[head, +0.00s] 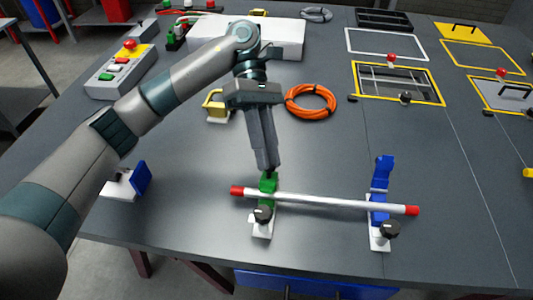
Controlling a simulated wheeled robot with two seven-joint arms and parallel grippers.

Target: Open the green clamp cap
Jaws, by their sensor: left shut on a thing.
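The green clamp cap (268,184) sits on a white-based clamp with a black knob (263,215), near the front middle of the table in the head view. My left gripper (268,172) reaches down from above and is shut on the green cap, its fingers hiding the cap's upper part. A silver rod (320,200) with red ends passes through the green clamp and across to a blue clamp (380,190) at right. The blue clamp's upper part stands upright. How far the green cap is turned is hard to tell. My right gripper is not in view.
A small blue bracket (141,178) on a white base lies at left. An orange cable coil (311,103) and a yellow clamp (216,106) lie behind. A control box (122,70) stands at back left, yellow-framed panels (398,84) at back right. The table between is clear.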

